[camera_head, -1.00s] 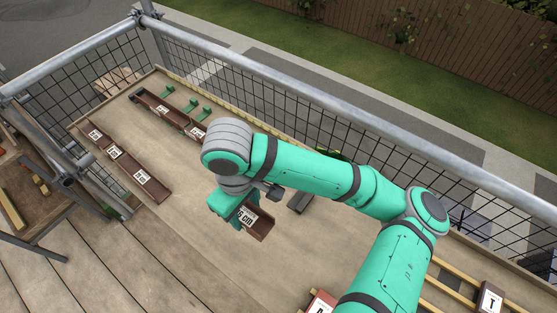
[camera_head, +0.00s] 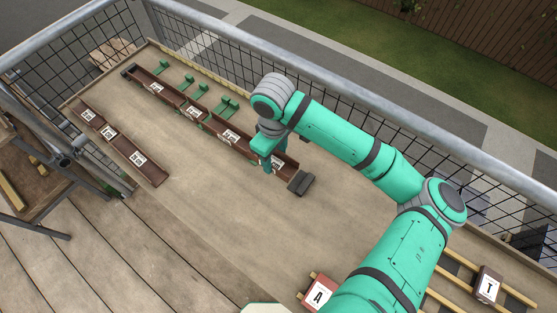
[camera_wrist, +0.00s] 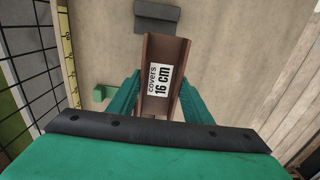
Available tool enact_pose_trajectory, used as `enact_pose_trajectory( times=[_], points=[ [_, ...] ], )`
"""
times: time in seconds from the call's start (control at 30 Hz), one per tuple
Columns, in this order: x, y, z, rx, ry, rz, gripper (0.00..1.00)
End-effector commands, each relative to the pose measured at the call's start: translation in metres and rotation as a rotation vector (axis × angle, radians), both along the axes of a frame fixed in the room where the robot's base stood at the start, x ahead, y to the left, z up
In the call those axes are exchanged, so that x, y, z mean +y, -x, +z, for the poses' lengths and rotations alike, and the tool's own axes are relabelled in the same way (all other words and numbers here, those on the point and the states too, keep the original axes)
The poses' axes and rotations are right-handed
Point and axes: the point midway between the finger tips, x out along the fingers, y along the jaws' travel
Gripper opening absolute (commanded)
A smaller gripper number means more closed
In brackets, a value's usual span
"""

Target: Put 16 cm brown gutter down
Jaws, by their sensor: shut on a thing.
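The 16 cm brown gutter (camera_wrist: 162,65) is a short open channel with a white label reading "covers 16 cm" in the wrist view. My gripper (camera_wrist: 160,98) is shut on it, one green finger on each side. In the head view the held gutter (camera_head: 287,166) is at the right end of a row of brown gutters (camera_head: 228,136) near the back edge of the board. Whether it touches the board or its neighbour cannot be told. A dark grey block (camera_head: 301,183) lies just beyond its right end and shows in the wrist view (camera_wrist: 157,17).
Several green brackets (camera_head: 197,92) stand behind the row. Another row of brown gutters (camera_head: 121,145) lies at the left. A mesh guard rail (camera_head: 330,92) runs behind. The middle board is clear.

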Motion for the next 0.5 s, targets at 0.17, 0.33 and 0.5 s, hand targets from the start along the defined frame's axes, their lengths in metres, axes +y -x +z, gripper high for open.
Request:
enact_pose_trajectory(
  times=[0.17, 0.33, 0.5],
  points=[
    [-0.007, -0.009, -0.013, 0.001, 0.001, -0.001, 0.21],
    [-0.010, -0.015, -0.022, 0.000, 0.000, -0.001, 0.21],
    [-0.012, -0.016, -0.045, 0.003, 0.002, -0.001, 0.21]
  ],
)
